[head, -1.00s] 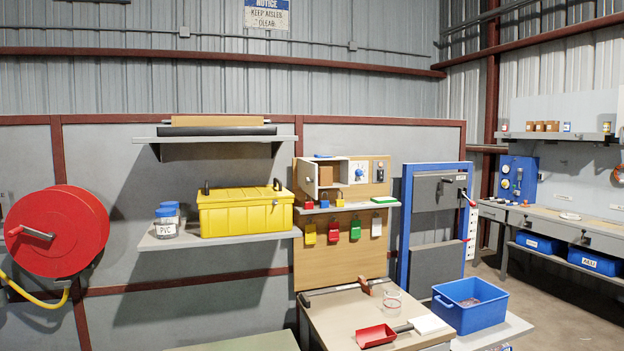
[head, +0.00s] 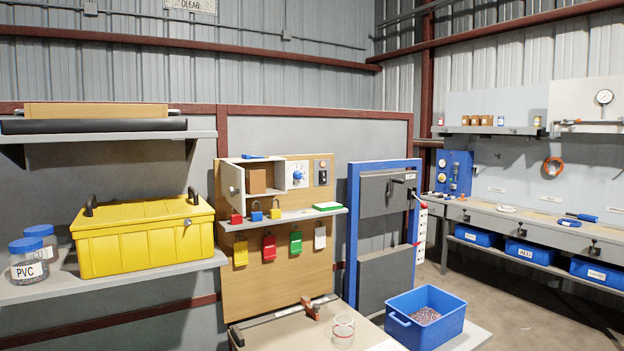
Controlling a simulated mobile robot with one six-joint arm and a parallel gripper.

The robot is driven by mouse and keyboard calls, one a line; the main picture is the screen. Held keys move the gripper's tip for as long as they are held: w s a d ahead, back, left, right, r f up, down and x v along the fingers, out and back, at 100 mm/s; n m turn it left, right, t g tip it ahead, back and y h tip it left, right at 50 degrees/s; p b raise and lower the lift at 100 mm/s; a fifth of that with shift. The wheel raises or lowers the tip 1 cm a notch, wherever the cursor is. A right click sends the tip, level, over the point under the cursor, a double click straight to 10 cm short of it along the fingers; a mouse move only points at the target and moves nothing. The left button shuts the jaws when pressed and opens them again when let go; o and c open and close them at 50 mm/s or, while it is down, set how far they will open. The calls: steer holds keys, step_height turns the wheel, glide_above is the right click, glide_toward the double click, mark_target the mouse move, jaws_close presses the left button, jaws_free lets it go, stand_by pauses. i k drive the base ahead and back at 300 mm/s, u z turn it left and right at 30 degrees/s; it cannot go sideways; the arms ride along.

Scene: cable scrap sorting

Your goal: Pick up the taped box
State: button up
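A small brown box (head: 258,178) sits inside an open-fronted white cabinet (head: 293,172) on the wooden wall board. I cannot make out any tape on it at this size. The cabinet door stands open at its left side and partly covers the compartment. My gripper is not in view.
A shelf (head: 140,276) holds a yellow toolbox (head: 145,240) and jars (head: 28,262). Padlocks and coloured tags are on the board below the cabinet. A bench (head: 270,334) holds a clear jar (head: 343,331) and a clamp. A blue bin (head: 400,330) stands right. Floor shows further right.

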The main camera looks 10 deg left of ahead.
mark_target(255, 178)
steer(key=z, duration=0.25)
steer(key=i, duration=0.85)
steer(key=u, duration=0.6)
steer(key=i, duration=0.7)
steer(key=u, duration=0.55)
